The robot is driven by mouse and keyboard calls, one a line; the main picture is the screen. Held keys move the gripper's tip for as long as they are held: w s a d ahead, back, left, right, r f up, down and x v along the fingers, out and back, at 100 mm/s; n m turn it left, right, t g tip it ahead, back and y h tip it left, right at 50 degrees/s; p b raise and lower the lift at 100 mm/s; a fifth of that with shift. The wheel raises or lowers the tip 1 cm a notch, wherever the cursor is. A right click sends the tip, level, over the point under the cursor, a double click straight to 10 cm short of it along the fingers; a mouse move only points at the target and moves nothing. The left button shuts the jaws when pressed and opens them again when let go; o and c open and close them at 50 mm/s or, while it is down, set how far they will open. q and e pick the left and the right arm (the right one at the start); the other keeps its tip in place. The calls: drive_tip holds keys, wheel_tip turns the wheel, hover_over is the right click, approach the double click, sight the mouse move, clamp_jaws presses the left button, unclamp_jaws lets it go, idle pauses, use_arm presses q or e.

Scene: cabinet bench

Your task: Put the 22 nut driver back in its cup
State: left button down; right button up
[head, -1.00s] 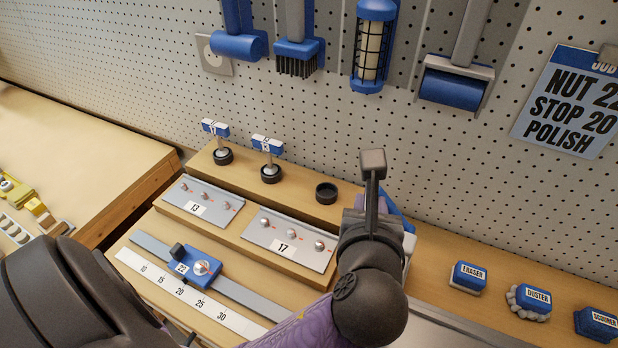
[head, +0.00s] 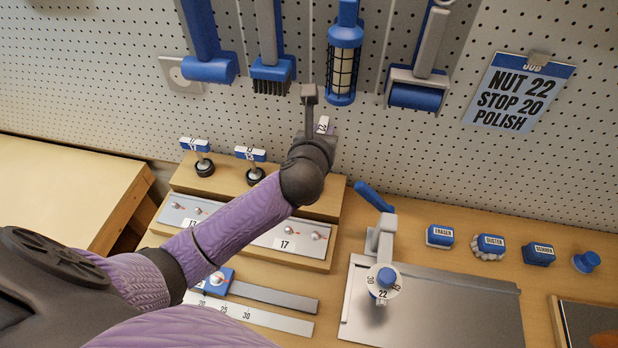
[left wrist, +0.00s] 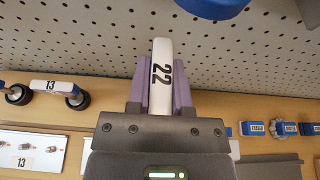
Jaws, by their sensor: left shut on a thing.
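My left gripper (head: 318,128) is shut on the 22 nut driver (head: 322,125), above the back right part of the raised wooden shelf (head: 318,207). In the left wrist view the nut driver's white handle end (left wrist: 161,75), marked 22, sits between the purple fingers; its lower part is hidden. The empty cup at the right of the shelf is hidden behind my left arm. The 17 nut driver (head: 195,145) and the 13 nut driver (head: 250,154) stand upright in their black cups at the left. My right gripper is not in view.
The pegboard (head: 420,150) rises close behind, with a blue caged lamp (head: 344,60) hanging near my gripper. An eraser block (head: 440,236) and other blue blocks lie further right.

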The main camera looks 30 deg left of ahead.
use_arm(q)
wheel_tip(320, 180, down, 10)
drive_tip(key=w+a+b, duration=0.1)
drive_tip(key=a+b, duration=0.1)
drive_tip(key=b, duration=0.2)
drive_tip(key=shift+w+a+f, duration=0.15)
drive_tip(key=shift+w+a, duration=0.05)
drive_tip(key=shift+a, duration=0.15)
drive_tip(key=c, duration=0.5)
unclamp_jaws()
drive_tip(key=shift+c, duration=0.2)
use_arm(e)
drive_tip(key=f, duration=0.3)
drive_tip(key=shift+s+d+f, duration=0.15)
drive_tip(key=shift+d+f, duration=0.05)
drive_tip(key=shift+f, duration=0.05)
use_arm(q)
drive_tip(key=r+p+v, duration=0.1)
drive_tip(key=p+v, duration=0.2)
drive_tip(key=v, duration=0.9)
drive_tip(key=shift+r+p, duration=0.15)
drive_tip(key=shift+p, duration=0.25)
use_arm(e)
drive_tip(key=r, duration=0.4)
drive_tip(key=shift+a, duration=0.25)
